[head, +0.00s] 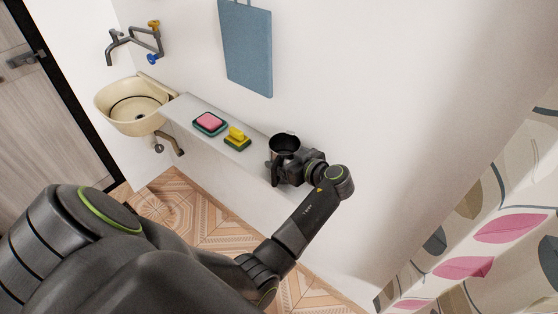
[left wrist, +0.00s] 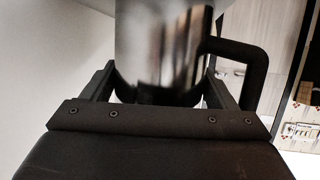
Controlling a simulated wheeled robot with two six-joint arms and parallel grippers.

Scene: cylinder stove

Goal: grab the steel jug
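The steel jug (head: 285,146) is dark and shiny with an open top. It is upright at the right end of the narrow wall ledge (head: 186,108); I cannot tell whether it rests on the ledge. My left gripper (head: 290,163) is at the jug's near right side. In the left wrist view the jug's body (left wrist: 163,45) fills the space between the two fingers of my left gripper (left wrist: 162,88), with no clear gap at either side. Its black handle (left wrist: 258,72) is outside the right finger. Whether the fingers press on it cannot be told. My right gripper is not in view.
On the ledge are a pink sponge in a green dish (head: 209,123) and a yellow item on a green dish (head: 237,138). A cream sink (head: 128,104) and taps (head: 140,42) are at the left. A blue board (head: 247,50) hangs above. A patterned curtain (head: 490,235) is at the right.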

